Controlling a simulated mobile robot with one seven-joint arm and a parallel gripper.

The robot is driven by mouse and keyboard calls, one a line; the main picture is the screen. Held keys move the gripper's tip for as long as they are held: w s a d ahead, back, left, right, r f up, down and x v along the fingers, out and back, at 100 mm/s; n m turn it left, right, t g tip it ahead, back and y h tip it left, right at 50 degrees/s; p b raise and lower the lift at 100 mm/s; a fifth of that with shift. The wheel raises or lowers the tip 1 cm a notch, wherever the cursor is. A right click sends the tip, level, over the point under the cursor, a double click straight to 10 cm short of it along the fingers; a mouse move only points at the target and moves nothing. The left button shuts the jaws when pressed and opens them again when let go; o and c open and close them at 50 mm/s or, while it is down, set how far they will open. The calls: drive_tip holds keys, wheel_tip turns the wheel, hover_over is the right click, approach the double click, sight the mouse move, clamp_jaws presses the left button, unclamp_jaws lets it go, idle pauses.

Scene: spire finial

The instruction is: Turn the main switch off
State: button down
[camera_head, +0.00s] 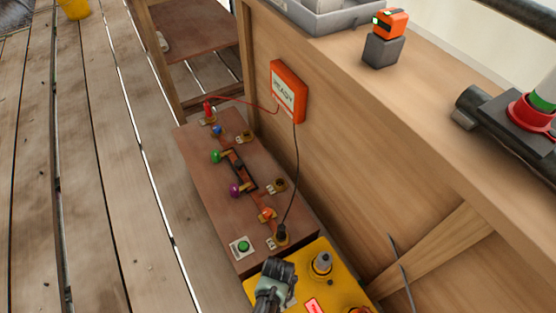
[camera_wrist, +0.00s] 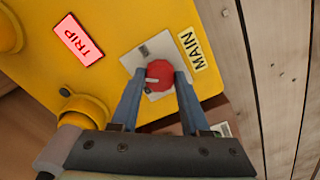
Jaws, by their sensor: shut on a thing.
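The main switch is a red knob (camera_wrist: 160,73) on a pale square plate (camera_wrist: 150,48), beside a yellow label reading MAIN (camera_wrist: 193,50) on a yellow box (camera_wrist: 115,15). In the wrist view my gripper (camera_wrist: 160,80) has one finger on each side of the knob and is shut on it. A pale pointer line shows on the knob's face. In the head view my gripper (camera_head: 275,278) is at the left part of the yellow box (camera_head: 335,270), and it hides the knob there.
A lit red TRIP sign (camera_wrist: 77,40) is on the box; it also shows in the head view (camera_head: 314,306). A brown board (camera_head: 205,190) with a green button (camera_head: 243,246), coloured knobs and wires adjoins the box. An orange READY unit (camera_head: 288,92) is on the wooden panel to the right.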

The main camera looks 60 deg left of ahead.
drive_tip(key=n+p, duration=0.1)
drive_tip(key=n, duration=0.2)
drive_tip(key=shift+r+n, duration=0.1)
drive_tip(key=shift+n, duration=0.3)
drive_tip(key=shift+n+p, duration=0.7)
drive_tip(key=shift+n, duration=0.9)
drive_tip(key=shift+c, duration=1.9)
unclamp_jaws()
wheel_tip(320, 180, up, 13)
drive_tip(key=p, duration=0.7)
